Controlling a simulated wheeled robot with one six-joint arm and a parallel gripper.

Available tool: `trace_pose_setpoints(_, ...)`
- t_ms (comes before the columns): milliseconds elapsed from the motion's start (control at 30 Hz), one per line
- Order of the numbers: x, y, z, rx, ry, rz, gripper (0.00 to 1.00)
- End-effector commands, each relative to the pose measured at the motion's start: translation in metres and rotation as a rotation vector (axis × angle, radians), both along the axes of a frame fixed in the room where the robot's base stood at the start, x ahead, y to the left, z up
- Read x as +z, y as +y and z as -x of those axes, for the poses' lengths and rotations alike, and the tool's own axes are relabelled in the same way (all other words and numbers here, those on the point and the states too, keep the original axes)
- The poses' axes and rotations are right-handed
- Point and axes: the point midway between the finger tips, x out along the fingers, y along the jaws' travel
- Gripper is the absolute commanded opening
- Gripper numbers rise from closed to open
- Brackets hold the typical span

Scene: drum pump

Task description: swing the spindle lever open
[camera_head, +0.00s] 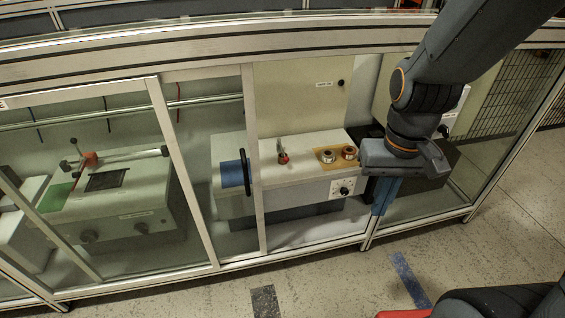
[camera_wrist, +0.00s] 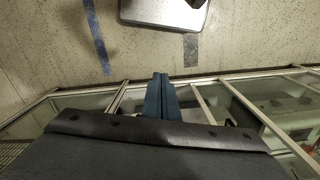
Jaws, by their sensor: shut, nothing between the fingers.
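I cannot tell for certain which part is the spindle lever. In the head view, a small upright lever with a red base (camera_head: 283,157) stands on the white middle unit (camera_head: 305,172). On the left unit (camera_head: 110,196), a red-orange hub with thin metal arms (camera_head: 90,159) also shows. Both are behind the cabinet's front framing. My gripper (camera_head: 380,211) points down at the right, by the cabinet's front edge, apart from both levers. Its blue fingers are together and empty; they also show in the wrist view (camera_wrist: 160,82).
Two ringed parts (camera_head: 349,152) stand on a tan plate. Metal posts (camera_head: 254,160) and a top rail (camera_head: 200,58) frame the cabinet. The floor in front (camera_head: 330,280) has free room.

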Motion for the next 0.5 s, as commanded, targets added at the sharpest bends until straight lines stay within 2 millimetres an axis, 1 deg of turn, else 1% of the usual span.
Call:
trace_pose_setpoints(67,-0.008,0.003,-0.009,0.021,-0.019,-0.002,0.0)
trace_pose_setpoints(167,-0.032,0.009,-0.036,0.082,-0.084,-0.004,0.0)
trace_pose_setpoints(267,-0.068,0.024,-0.081,0.195,-0.201,-0.001,0.0)
trace_pose_setpoints(300,-0.084,0.032,-0.102,0.25,-0.259,0.005,0.0)
trace_pose_setpoints(367,-0.108,0.044,-0.134,0.333,-0.351,0.021,0.0)
trace_pose_setpoints(400,-0.122,0.053,-0.155,0.389,-0.413,0.037,0.0)
trace_pose_setpoints(467,-0.142,0.066,-0.184,0.469,-0.506,0.064,0.0)
trace_pose_setpoints(500,-0.155,0.074,-0.203,0.523,-0.567,0.089,0.0)
